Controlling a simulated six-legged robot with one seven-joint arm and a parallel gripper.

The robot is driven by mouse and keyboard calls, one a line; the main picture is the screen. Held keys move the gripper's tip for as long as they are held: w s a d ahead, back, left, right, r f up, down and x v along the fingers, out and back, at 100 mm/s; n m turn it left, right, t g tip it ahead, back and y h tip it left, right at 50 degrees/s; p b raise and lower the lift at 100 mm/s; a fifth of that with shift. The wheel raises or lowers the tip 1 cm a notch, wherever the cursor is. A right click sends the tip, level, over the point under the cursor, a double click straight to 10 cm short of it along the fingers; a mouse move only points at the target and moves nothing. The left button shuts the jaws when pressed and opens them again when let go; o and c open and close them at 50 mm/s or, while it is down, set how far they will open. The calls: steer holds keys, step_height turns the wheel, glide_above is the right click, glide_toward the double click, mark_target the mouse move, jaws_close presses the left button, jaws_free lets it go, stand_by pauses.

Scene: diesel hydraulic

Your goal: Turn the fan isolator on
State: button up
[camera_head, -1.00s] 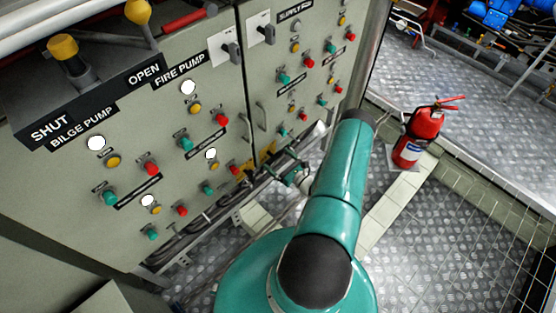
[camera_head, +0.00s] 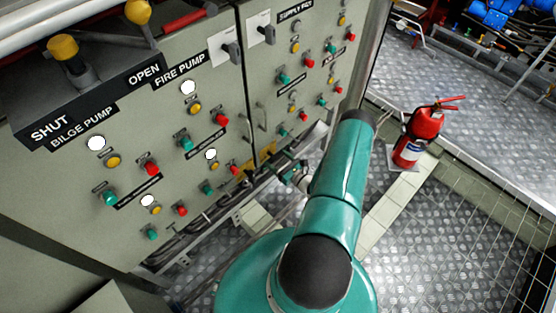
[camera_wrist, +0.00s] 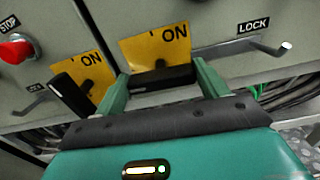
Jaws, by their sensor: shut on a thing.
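In the wrist view, a yellow isolator plate (camera_wrist: 158,46) marked "ON" is on the right cabinet door. Its black handle (camera_wrist: 160,79) lies roughly level across the picture, between the two green fingers of my gripper (camera_wrist: 158,82). My gripper is shut on this handle. A second yellow plate (camera_wrist: 92,72) marked "ON" sits left of the door seam, with its own black handle (camera_wrist: 70,95) slanted and outside my fingers. In the head view, the yellow plates (camera_head: 267,151) show only in part low on the cabinets, and my gripper there is small and unclear.
A "LOCK" handle (camera_wrist: 262,45) juts out right of the held handle. A red stop button (camera_wrist: 15,49) is at far left. Pipes run below the cabinets. A red fire extinguisher (camera_head: 418,138) stands on the floor to the right, with open plate floor (camera_head: 425,215) near it.

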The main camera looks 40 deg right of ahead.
steer(key=m, duration=0.4)
steer(key=shift+d, duration=0.1)
steer(key=m, duration=0.5)
steer(key=shift+f, duration=0.1)
steer(key=m, duration=0.4)
steer(key=shift+d+f, duration=0.1)
steer(key=shift+m, duration=2.2)
steer(key=o, duration=1)
steer(key=shift+s, duration=0.1)
